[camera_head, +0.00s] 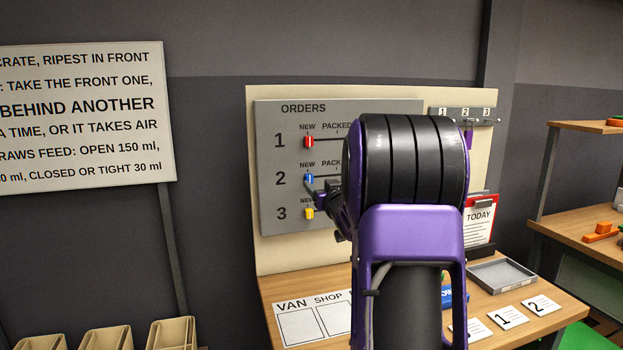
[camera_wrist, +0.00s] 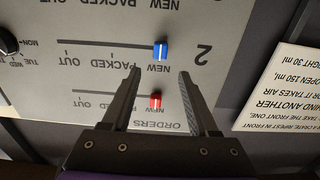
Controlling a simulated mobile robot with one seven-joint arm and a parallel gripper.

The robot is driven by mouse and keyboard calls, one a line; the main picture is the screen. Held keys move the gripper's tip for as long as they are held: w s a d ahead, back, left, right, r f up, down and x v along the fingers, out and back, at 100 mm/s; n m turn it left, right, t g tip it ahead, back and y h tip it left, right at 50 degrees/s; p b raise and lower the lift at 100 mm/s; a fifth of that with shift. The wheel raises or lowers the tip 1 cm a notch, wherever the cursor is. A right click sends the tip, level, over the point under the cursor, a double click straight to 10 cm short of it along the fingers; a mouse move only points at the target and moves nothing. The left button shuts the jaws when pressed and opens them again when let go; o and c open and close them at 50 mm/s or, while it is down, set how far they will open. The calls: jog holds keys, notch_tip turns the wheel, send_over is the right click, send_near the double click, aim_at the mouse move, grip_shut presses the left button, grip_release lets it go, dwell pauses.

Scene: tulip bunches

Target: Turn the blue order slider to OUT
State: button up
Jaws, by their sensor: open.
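The blue slider (camera_head: 308,178) is a small knob on row 2 of the grey ORDERS board (camera_head: 290,226), at the NEW end of its slot. In the wrist view, which is upside down, the blue slider (camera_wrist: 160,50) shows just beyond my open fingertips, roughly centred between them. My gripper (camera_wrist: 159,72) is open and holds nothing. In the head view my gripper (camera_head: 316,188) is beside the blue slider, mostly hidden by my arm. The OUT end of row 2 is hidden there, but shows at the left in the wrist view.
The red slider (camera_head: 308,141) on row 1 and the yellow slider (camera_head: 309,213) on row 3 are close by, both under NEW. The red slider (camera_wrist: 155,101) appears between my fingers in the wrist view. A wooden bench (camera_head: 385,325) lies below the board.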

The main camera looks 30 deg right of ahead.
aim_at(310, 176)
jog(key=x, duration=0.7)
jog(key=shift+w, duration=0.15)
grip_shut()
jog(key=shift+d, duration=0.1)
dwell(1.1)
